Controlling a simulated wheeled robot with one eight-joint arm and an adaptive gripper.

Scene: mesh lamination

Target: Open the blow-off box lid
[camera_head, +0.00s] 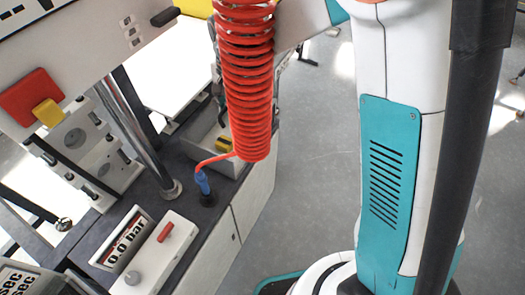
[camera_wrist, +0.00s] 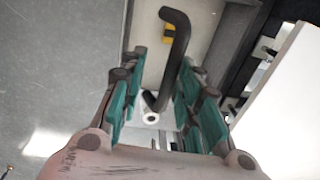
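The wrist view shows my gripper (camera_wrist: 163,62) open, with teal-padded fingers on either side of a black bent handle (camera_wrist: 181,40). The handle runs between the fingers and comes close to the right one; I cannot tell whether they touch. A light panel under the handle carries a yellow patch (camera_wrist: 168,34). In the head view, a pale box (camera_head: 238,165) with a yellow item inside stands at the bench's far right corner, partly hidden by the red coiled hose. I cannot make out its lid. My gripper is not clearly visible there.
The red coiled hose (camera_head: 243,85) hangs in front of the box, its end running to a blue fitting (camera_head: 202,183) on the bench. A gauge reading 0.0 bar (camera_head: 125,238) and a white unit with a red lever (camera_head: 166,231) stand nearer. Grey floor (camera_head: 305,170) lies open to the right.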

